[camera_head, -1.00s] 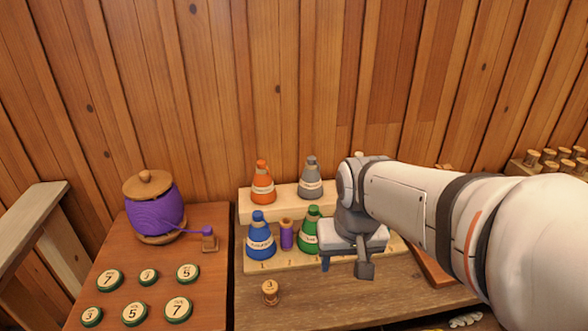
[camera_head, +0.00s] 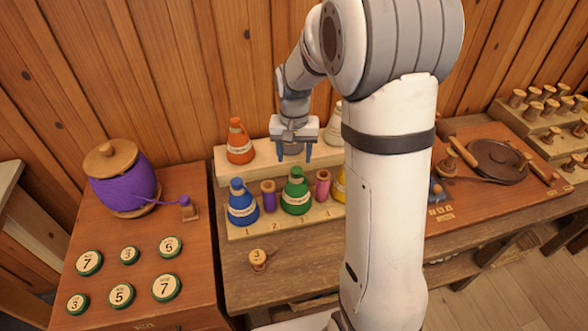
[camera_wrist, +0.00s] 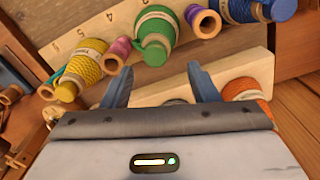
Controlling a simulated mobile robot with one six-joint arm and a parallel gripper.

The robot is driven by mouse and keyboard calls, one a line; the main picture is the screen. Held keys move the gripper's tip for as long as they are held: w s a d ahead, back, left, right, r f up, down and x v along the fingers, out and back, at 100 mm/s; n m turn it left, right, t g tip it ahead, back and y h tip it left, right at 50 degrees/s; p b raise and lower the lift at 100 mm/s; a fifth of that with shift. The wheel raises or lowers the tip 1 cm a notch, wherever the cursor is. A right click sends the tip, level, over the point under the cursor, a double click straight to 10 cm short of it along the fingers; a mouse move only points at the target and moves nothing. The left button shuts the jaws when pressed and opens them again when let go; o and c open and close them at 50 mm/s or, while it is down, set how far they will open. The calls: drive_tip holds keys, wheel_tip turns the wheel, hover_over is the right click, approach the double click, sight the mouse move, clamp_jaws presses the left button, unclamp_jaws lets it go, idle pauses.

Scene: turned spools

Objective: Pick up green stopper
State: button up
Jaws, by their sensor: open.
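The green stopper (camera_head: 296,172) is the small rounded top of a green wound cone (camera_head: 297,203) on the front step of a pale rack. In the wrist view the stopper (camera_wrist: 154,56) shows just beyond my fingertips, with the green cone (camera_wrist: 155,26) above it in the picture. My gripper (camera_head: 294,156) is open and empty; it also shows in the wrist view (camera_wrist: 160,72). In the head view it hangs just above and behind the stopper, apart from it. The stopper lies roughly between the two fingers in the wrist view.
A purple spool (camera_head: 268,195) and a pink spool (camera_head: 322,187) flank the green cone closely. A blue cone (camera_head: 242,207) and a partly hidden yellow cone (camera_head: 340,186) stand farther out. An orange cone (camera_head: 240,146) stands on the rear step (camera_head: 222,176). My arm hides the rack's right end.

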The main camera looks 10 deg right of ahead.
sight(296, 169)
drive_tip(key=f, duration=0.4)
drive_tip(key=shift+s+d+f+p, duration=0.2)
drive_tip(key=shift+d+p, duration=0.05)
drive_tip(key=shift+p, duration=0.1)
drive_tip(key=c, duration=1)
